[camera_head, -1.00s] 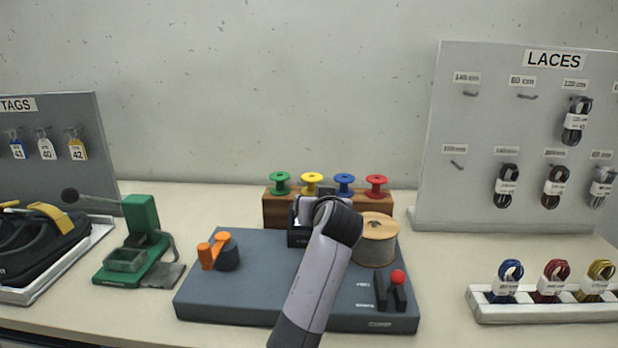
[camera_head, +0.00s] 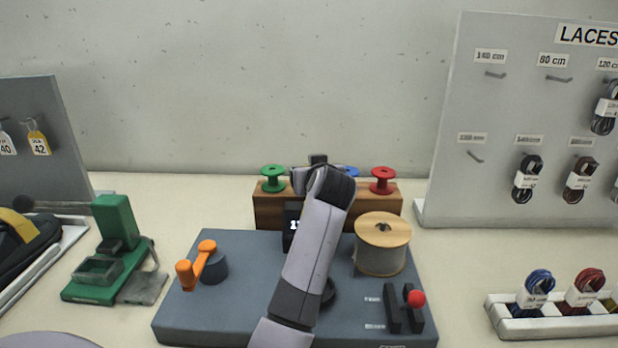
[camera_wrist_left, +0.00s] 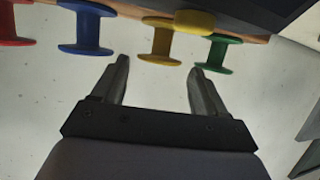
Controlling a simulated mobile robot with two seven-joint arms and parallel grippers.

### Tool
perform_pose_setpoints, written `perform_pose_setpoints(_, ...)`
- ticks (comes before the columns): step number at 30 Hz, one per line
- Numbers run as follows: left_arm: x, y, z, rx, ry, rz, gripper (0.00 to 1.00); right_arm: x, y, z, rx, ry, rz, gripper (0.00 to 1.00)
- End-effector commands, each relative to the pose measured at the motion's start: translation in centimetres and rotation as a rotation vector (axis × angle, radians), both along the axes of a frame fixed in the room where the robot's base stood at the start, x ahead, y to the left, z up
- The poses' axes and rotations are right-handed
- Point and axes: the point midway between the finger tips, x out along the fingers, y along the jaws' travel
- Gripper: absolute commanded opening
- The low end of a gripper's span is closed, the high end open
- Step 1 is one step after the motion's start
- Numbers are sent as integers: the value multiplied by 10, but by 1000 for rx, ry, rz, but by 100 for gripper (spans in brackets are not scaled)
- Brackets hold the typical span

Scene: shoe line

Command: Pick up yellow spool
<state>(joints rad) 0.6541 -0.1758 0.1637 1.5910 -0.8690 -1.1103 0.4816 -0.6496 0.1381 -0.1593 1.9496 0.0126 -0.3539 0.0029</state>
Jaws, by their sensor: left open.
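The yellow spool (camera_wrist_left: 162,42) stands in the row of spools in the left wrist view, between the blue spool (camera_wrist_left: 86,32) and the green spool (camera_wrist_left: 217,50). My left gripper (camera_wrist_left: 160,70) is open and empty. Its fingertips point at the yellow spool, one towards each side of it, and look short of its core. In the head view my left gripper (camera_head: 318,162) is at the spool rack, and my arm and wrist hide the yellow spool. The green spool (camera_head: 273,178) and red spool (camera_head: 383,180) show on either side, with the blue spool (camera_head: 349,171) partly covered.
The wooden spool rack (camera_head: 270,208) stands behind a grey machine base (camera_head: 200,318). A large thread spool (camera_head: 382,258), orange crank (camera_head: 205,258) and red-tipped lever (camera_head: 416,298) rise from the base. A green device (camera_head: 115,240) is left, a lace board (camera_head: 450,150) right.

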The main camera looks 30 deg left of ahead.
Motion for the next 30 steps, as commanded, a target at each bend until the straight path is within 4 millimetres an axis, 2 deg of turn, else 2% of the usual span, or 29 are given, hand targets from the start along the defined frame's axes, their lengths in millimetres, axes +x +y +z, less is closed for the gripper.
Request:
perform_pose_setpoints(12,31,29,-14,2,2,0,73,0,0,8,0,1,0,43)
perform_pose_setpoints(23,35,32,-17,0,0,-1,73,0,0,8,-1,1,1,43)
perform_pose_setpoints(24,35,32,-17,0,0,-1,60,0,0,8,-1,1,1,43)
perform_pose_setpoints(26,35,32,-17,0,0,-1,41,0,0,8,-2,1,1,43)
perform_pose_setpoints(27,35,31,-17,0,0,-1,34,0,0,8,-2,1,1,43)
perform_pose_setpoints(30,35,31,-17,0,-1,-1,34,0,0,8,-2,1,1,43)
